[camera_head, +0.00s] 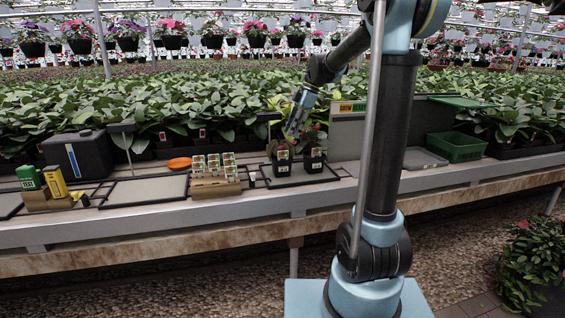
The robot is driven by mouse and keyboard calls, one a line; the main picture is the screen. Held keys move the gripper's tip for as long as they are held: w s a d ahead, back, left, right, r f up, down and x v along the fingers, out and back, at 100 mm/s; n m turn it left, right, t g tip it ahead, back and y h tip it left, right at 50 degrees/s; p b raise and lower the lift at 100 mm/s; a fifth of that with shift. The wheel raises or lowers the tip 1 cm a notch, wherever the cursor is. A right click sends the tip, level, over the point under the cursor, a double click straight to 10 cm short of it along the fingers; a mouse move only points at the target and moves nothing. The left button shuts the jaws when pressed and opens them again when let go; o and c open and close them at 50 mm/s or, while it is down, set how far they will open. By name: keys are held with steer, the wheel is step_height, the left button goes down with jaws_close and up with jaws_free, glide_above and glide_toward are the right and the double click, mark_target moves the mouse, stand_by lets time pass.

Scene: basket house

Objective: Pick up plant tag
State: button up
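Several small white plant tags (213,163) with coloured prints stand in rows in a tan wooden rack (214,187) on the bench, left of my gripper. Two small potted plants stand in a black tray to the right of the rack. A tag (282,155) shows on the left pot and another tag (316,152) on the right pot. My gripper (291,134) points down just above the left plant, among or in front of the leaves. Its fingers are too small to tell whether they are open, shut or holding anything.
Green and yellow bottles (56,181) stand in a wooden holder at the left, near a dark grey box (78,154). An orange dish (179,163) lies behind an empty framed mat (147,190). A green crate (456,147) is at the right. Dense plants line the bench's back.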

steer(key=x, duration=0.9)
steer(key=shift+s+a+r, duration=0.15)
steer(key=shift+s, duration=0.15)
jaws_close()
